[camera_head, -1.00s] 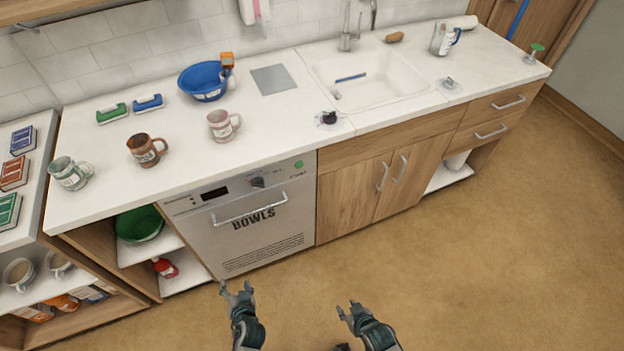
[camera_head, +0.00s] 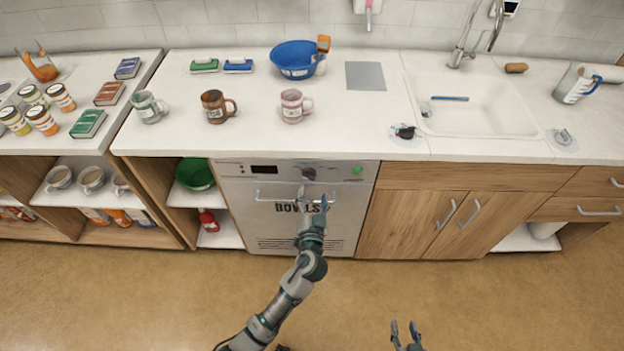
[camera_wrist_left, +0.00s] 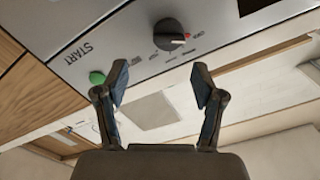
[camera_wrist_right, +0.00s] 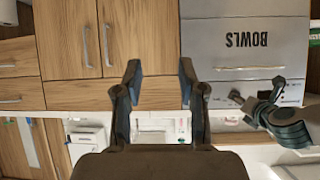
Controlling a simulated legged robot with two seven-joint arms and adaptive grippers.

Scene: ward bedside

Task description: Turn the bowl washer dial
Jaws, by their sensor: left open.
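The bowl washer (camera_head: 345,215), a light grey front panel marked BOWLS, stands under the counter. Its dark round dial (camera_head: 309,173) is on the top strip, between a black display and a green button (camera_head: 357,171). In the left wrist view the dial (camera_wrist_left: 168,33) shows a pale pointer line and lies beyond the fingertips, apart from them. My left gripper (camera_head: 314,194) is open and empty in front of the panel, just below the dial, over the handle. My right gripper (camera_head: 404,328) is open and empty, low over the floor; it also shows in the right wrist view (camera_wrist_right: 160,78).
A horizontal bar handle (camera_head: 270,197) crosses the washer front behind my left gripper. Mugs and a blue bowl (camera_head: 294,57) stand on the counter (camera_head: 350,125) above. Wooden cupboard doors (camera_head: 430,222) are to the right. The floor in front is clear.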

